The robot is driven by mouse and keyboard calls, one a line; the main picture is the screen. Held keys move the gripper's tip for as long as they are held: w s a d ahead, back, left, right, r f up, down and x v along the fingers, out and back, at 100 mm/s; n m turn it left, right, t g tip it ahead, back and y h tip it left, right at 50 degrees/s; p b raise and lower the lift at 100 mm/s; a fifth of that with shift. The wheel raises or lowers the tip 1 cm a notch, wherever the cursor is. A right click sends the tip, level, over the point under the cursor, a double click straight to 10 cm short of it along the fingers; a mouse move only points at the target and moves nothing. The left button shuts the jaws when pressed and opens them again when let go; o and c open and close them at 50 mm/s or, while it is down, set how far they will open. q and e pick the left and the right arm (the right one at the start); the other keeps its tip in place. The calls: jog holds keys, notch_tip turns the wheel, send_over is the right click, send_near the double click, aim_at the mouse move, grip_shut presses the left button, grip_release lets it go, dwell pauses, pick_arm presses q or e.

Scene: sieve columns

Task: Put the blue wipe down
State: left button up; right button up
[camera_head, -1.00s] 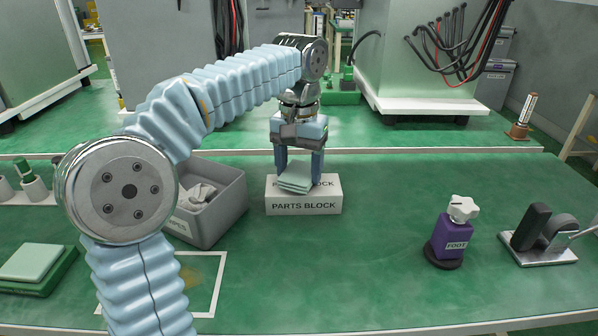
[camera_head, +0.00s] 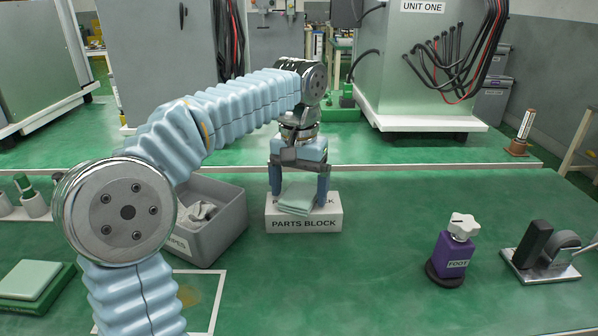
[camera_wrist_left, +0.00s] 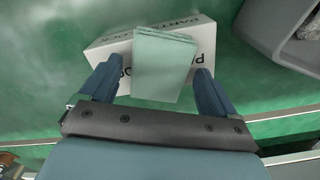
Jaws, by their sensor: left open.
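The blue wipe (camera_head: 298,197) is a folded, pale blue-green pad. It lies on top of the white parts block (camera_head: 304,225), overhanging its edge in the left wrist view (camera_wrist_left: 163,65). My left gripper (camera_head: 299,188) is over the block, pointing down. Its blue fingers are open, one on each side of the wipe. In the left wrist view a gap shows between the wipe and each finger. My right gripper is not in view.
A grey bin (camera_head: 226,232) with crumpled pale cloths stands left of the block. A pale green pad (camera_head: 28,279) lies on a green tray at far left. A purple bottle (camera_head: 453,255) and a metal stand (camera_head: 541,268) are at right. The bench between block and bottle is clear.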

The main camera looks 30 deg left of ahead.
aim_at(299, 195)
pick_arm(q)
notch_tip(299, 195, up, 12)
jog(key=p, duration=0.2)
dwell(0.5)
